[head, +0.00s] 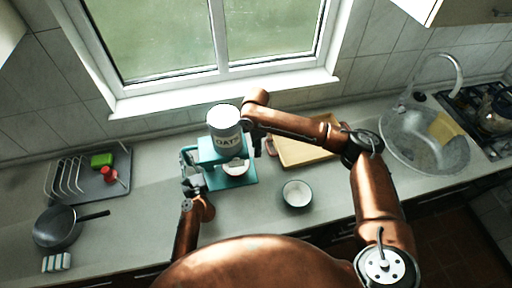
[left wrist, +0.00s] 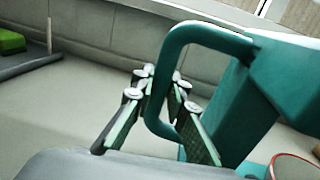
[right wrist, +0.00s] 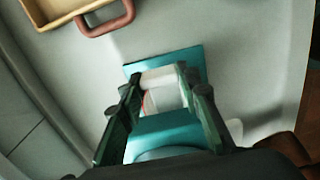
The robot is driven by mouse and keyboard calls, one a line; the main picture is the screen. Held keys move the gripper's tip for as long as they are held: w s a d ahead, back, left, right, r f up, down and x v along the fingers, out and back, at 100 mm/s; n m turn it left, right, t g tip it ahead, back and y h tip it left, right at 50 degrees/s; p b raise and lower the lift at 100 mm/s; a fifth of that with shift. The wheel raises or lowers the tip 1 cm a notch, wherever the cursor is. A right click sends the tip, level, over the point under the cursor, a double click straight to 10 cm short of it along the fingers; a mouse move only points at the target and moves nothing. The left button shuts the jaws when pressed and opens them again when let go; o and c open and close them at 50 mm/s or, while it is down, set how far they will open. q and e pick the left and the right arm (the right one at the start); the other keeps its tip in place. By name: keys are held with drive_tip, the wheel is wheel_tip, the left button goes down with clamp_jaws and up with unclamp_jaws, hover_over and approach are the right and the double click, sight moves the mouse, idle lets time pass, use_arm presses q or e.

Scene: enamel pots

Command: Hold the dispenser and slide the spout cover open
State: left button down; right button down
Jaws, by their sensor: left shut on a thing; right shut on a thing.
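The teal dispenser (head: 212,152) stands upright on the counter with a white canister marked OATS (head: 226,118) on top. My left gripper (head: 189,180) is shut on the teal loop handle (left wrist: 205,30) at the dispenser's left side; the left wrist view shows its fingers (left wrist: 160,92) on either side of the handle's bar. My right gripper (head: 257,148) is at the dispenser's right side. In the right wrist view its fingers (right wrist: 160,85) are closed on a pale piece (right wrist: 163,77), apparently the spout cover. A bowl (head: 236,168) sits on the base below the spout, partly hidden.
A dish rack (head: 92,175) and a frying pan (head: 57,228) are at the left, the sink (head: 425,150) at the right.

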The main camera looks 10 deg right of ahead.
drive_tip(key=shift+d, duration=0.1)
drive_tip(key=d, duration=0.4)
drive_tip(key=c, duration=1.4)
unclamp_jaws()
drive_tip(key=shift+a, duration=0.1)
wheel_tip(320, 180, up, 12)
use_arm(q)
drive_tip(key=c, duration=1.8)
unclamp_jaws()
